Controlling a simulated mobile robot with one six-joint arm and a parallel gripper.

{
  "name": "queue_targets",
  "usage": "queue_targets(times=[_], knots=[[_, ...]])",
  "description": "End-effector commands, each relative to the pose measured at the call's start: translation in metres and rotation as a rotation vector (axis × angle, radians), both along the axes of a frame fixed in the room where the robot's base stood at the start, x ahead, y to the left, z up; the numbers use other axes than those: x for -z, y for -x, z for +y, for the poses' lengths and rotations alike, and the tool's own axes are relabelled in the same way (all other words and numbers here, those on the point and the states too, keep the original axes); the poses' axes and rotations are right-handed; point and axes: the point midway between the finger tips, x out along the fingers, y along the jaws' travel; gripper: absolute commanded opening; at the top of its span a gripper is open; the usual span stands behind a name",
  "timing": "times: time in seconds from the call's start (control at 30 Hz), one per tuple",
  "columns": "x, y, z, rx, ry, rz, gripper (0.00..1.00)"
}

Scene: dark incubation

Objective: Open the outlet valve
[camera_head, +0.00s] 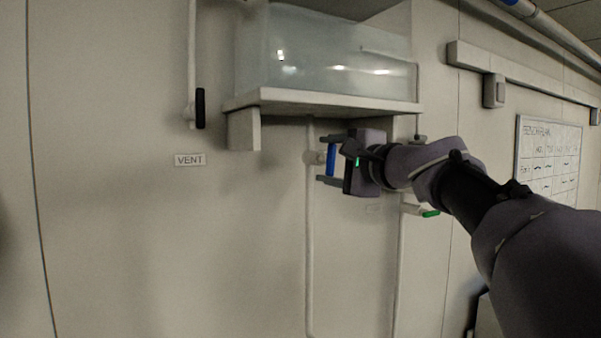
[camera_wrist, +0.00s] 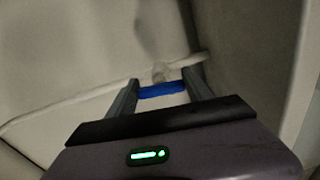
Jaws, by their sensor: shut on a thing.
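A blue valve handle (camera_head: 331,160) sits on a white vertical pipe (camera_head: 310,240) below the tank shelf. It stands roughly upright in the head view. My gripper (camera_head: 326,161) is shut on the blue handle, one finger at its upper end and one at its lower end. In the wrist view the blue handle (camera_wrist: 162,90) spans the gap between the fingers of my gripper (camera_wrist: 160,84), with the pale valve body and pipe just beyond. No readable label shows which valve is the outlet.
A water tank (camera_head: 330,50) rests on a wall shelf (camera_head: 320,101) above my gripper. A black-handled valve (camera_head: 200,108) is at the left above a VENT label (camera_head: 190,160). A green-handled valve (camera_head: 430,213) is below my wrist. A whiteboard (camera_head: 548,158) hangs at the right.

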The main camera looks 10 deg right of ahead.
Motion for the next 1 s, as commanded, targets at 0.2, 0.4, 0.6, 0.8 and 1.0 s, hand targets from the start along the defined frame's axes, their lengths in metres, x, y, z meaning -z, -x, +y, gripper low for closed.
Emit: queue_targets(times=[0.2,0.4,0.6,0.8,1.0], knots=[[0.0021,-0.0001,0.0,0.0,0.078,-0.022,0.2],[0.0014,-0.0001,-0.0001,0.0,0.112,-0.031,0.2],[0.0009,-0.0002,-0.0002,0.0,0.118,-0.033,0.2],[0.0008,-0.0001,-0.0001,0.0,0.118,-0.033,0.2],[0.0008,-0.0001,-0.0001,0.0,0.118,-0.033,0.82]])
